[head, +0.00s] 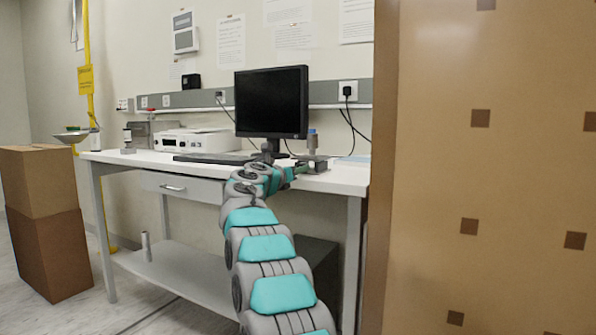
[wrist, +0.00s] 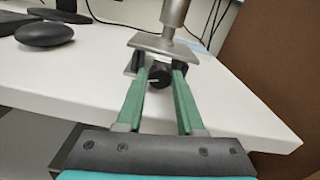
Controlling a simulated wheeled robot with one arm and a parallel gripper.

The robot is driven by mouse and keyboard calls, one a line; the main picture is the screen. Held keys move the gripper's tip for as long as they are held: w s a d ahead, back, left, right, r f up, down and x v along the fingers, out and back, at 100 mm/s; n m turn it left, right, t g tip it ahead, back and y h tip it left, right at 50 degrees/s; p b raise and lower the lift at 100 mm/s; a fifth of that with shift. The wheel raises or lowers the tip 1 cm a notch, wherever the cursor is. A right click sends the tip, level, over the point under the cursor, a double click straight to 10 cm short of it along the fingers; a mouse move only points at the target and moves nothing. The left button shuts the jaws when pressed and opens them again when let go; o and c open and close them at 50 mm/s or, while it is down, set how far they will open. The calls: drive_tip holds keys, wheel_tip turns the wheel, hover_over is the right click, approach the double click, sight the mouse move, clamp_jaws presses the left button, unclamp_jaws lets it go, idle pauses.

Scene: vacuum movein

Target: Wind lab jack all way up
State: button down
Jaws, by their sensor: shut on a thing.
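The lab jack (wrist: 172,48) stands near the front right corner of the white desk (wrist: 240,105). It looks low, with a metal cylinder (wrist: 173,14) standing on its top plate. A dark round knob (wrist: 159,76) is on the jack's near side. My gripper (wrist: 160,72) has its green fingers on either side of this knob, shut on it. In the head view the jack (head: 313,164) shows just right of my gripper (head: 296,169), with the cylinder (head: 312,143) and its blue top above it. The jack's lower parts are partly hidden by my fingers.
A monitor (head: 271,103) stands behind my gripper, with a keyboard (head: 212,159) to the left. A mouse (wrist: 44,33) lies left of the jack in the wrist view. A tall brown panel (head: 480,170) closes off the right side. Stacked boxes (head: 45,220) stand at left.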

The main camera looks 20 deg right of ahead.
drive_tip(key=shift+r+p, duration=0.35)
drive_tip(key=shift+p, duration=0.15)
drive_tip(key=shift+a+r+m+p, duration=0.15)
drive_tip(key=shift+r+m+p, duration=0.25)
drive_tip(key=shift+p, duration=0.65)
drive_tip(key=shift+w+a+f, duration=0.15)
drive_tip(key=shift+a+f, duration=0.05)
drive_tip(key=shift+f, duration=0.1)
drive_tip(key=shift+w+a+t+b, duration=0.1)
drive_tip(key=shift+a+t+b, duration=0.15)
drive_tip(key=shift+t+b, duration=0.05)
drive_tip(key=c, duration=0.5)
unclamp_jaws()
drive_tip(key=shift+a+f, duration=0.1)
drive_tip(key=shift+a, duration=0.05)
drive_tip(key=shift+d, duration=0.3)
drive_tip(key=shift+b+v, duration=0.5)
drive_tip(key=shift+v, duration=3.5)
